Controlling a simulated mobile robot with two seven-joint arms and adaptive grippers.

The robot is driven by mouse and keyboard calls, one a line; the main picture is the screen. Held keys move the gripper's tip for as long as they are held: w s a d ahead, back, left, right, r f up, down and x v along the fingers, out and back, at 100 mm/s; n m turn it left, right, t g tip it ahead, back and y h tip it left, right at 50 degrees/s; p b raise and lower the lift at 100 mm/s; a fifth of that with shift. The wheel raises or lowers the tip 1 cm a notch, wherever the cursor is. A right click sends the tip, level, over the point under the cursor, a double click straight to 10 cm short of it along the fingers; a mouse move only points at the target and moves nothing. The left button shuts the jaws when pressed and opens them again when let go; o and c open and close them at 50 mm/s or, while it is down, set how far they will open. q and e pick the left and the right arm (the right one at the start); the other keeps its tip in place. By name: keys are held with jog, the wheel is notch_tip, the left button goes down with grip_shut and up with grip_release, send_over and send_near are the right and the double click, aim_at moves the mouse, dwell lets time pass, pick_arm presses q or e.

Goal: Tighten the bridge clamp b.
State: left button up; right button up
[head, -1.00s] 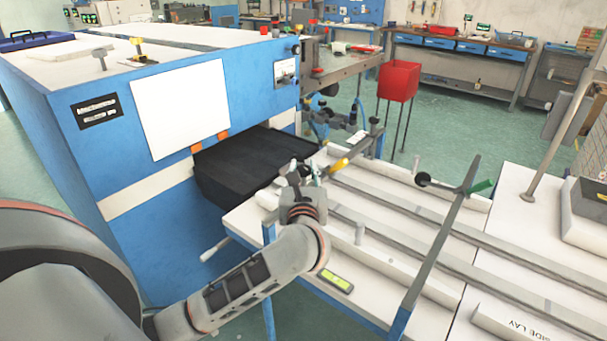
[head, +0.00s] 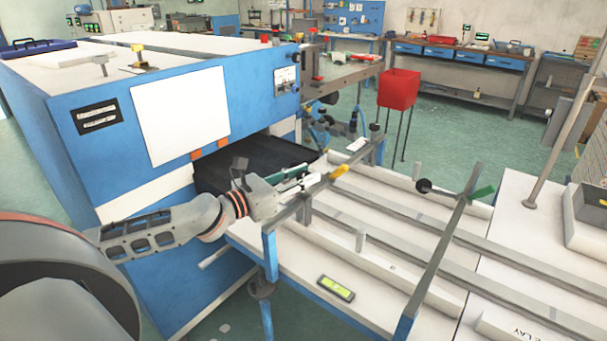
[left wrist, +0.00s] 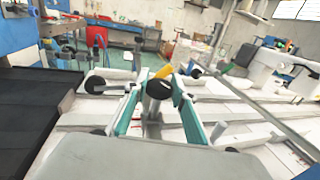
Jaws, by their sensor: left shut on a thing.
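A grey bridge bar (head: 300,207) crosses the near end of the white bed, with a yellow-handled part (head: 339,172) on it. This yellow part also shows in the left wrist view (left wrist: 165,71). My left gripper (head: 318,179) reaches in from the left, low over the bar. In the left wrist view its teal fingers are shut on a round black clamp knob (left wrist: 159,89), just in front of the yellow part. No label shows which clamp is b. The fingers hide the knob in the head view. My right gripper is not in view.
Long grey rails (head: 430,217) run along the bed. The blue machine (head: 60,150) stands left, with a black belt (head: 225,173). A phone-like device (head: 336,288) lies in front.

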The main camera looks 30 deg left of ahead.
pick_arm(q)
jog(key=shift+a+m+g+h, duration=0.15)
jog(key=shift+m+g+h, duration=0.2)
jog(key=shift+h, duration=0.25)
jog(key=shift+w+f+m+g+h+b, duration=0.1)
jog(key=shift+m+g+h+b, duration=0.3)
jog(key=shift+m+h, duration=0.6)
jog(key=shift+m+g+h+b, duration=0.9)
jog(key=shift+m+g+h, duration=0.3)
jog(key=shift+h, duration=0.5)
jog(key=shift+m+g+h, duration=0.35)
jog(key=shift+g+h, duration=0.15)
jog(key=shift+g, duration=0.05)
jog(key=o, duration=1.1)
jog(key=shift+d, duration=0.2)
